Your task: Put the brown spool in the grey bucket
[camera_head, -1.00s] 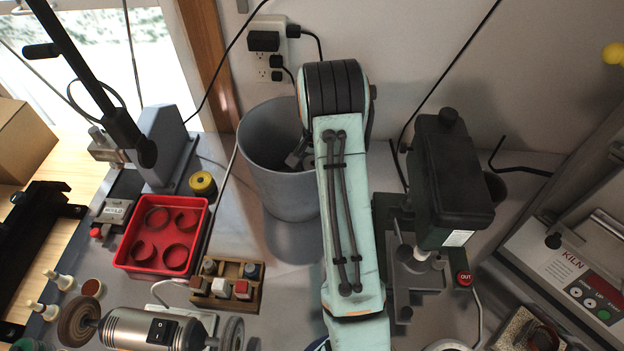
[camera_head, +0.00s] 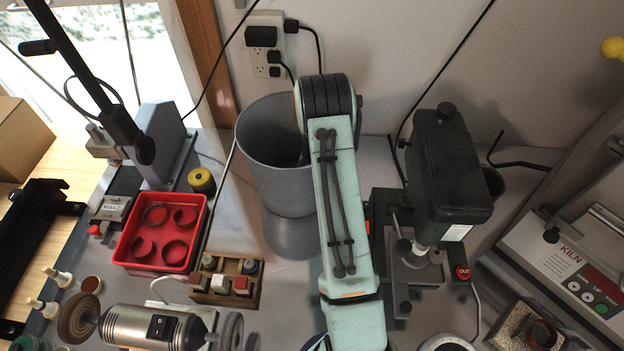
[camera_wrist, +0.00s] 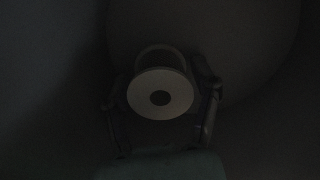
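The grey bucket (camera_head: 270,150) stands upright against the wall, left of my arm. My gripper is inside it; in the head view the fingers are hidden behind the bucket wall and my arm. In the dark wrist view my gripper (camera_wrist: 160,88) has one finger on each side of a spool (camera_wrist: 175,108). The spool's round end with a dark central hole faces the camera, and it appears gripped. Its brown colour is not readable in the shadow. The dim surface around it looks like the bucket's inside.
A green drill press (camera_head: 450,170) stands close on the right of my arm. A red tray (camera_head: 133,250), a yellow-topped roll (camera_head: 201,181) and a wooden stamp block (camera_head: 226,283) lie to the left. A wall outlet (camera_head: 262,45) with cords is behind the bucket.

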